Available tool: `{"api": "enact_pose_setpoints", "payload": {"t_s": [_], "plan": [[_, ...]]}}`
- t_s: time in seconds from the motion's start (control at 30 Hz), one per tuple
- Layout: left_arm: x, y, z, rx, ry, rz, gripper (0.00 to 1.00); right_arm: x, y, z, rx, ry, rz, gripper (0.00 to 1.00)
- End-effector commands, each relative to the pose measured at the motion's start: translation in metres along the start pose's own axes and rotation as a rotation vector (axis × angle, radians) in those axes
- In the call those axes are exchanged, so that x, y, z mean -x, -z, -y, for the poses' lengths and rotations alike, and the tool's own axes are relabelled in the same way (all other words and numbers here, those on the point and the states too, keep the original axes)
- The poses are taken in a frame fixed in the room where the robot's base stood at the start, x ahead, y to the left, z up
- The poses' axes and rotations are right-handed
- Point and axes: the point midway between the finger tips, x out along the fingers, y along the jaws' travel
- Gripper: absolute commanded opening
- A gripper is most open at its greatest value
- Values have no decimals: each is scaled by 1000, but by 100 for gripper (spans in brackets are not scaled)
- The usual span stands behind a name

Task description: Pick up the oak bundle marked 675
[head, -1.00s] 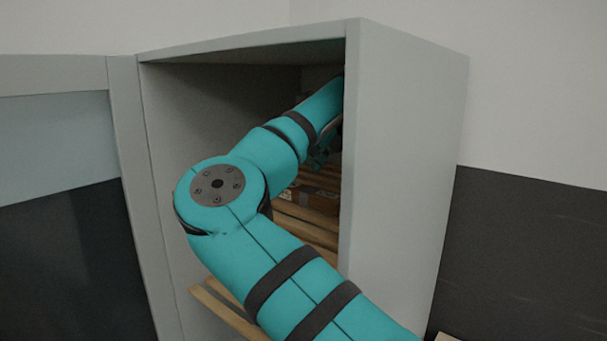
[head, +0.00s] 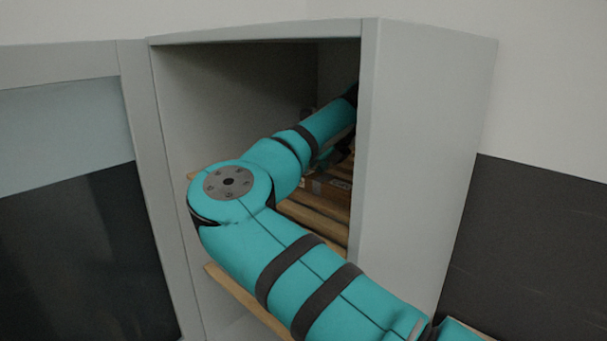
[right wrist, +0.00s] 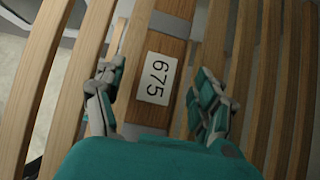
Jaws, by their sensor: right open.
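The oak bundle marked 675 (right wrist: 159,45) shows in the right wrist view as a brown wooden block with a grey band and a white label reading 675. It rests on a slatted wooden shelf. My right gripper (right wrist: 160,95) is open, with one finger on each side of the bundle; I cannot tell whether the fingers touch it. In the head view a brown block (head: 328,190) shows partly behind my right arm inside the cabinet. The right gripper (head: 342,150) is mostly hidden there by the arm and the cabinet wall. My left gripper is not in view.
The grey cabinet (head: 425,130) stands open, and its right side wall is close beside my right arm. Wooden slats (head: 315,222) form the shelf, with another slat (head: 245,300) lower down. A grey-framed panel (head: 60,65) stands at the left.

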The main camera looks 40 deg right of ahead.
Motion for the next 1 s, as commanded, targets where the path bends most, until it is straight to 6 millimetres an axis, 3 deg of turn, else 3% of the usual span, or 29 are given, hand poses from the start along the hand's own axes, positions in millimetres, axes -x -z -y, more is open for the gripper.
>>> {"api": "enact_pose_setpoints", "payload": {"t_s": [0.07, 0.6, 1.0], "plan": [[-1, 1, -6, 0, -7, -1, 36, 0, 0, 0, 1, 0, 0, 71], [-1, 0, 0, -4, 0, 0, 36, 0, 0, 0, 0, 0, 0, 2], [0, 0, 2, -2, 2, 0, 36, 4, -2, 1, 1, 1, 1, 0]]}}
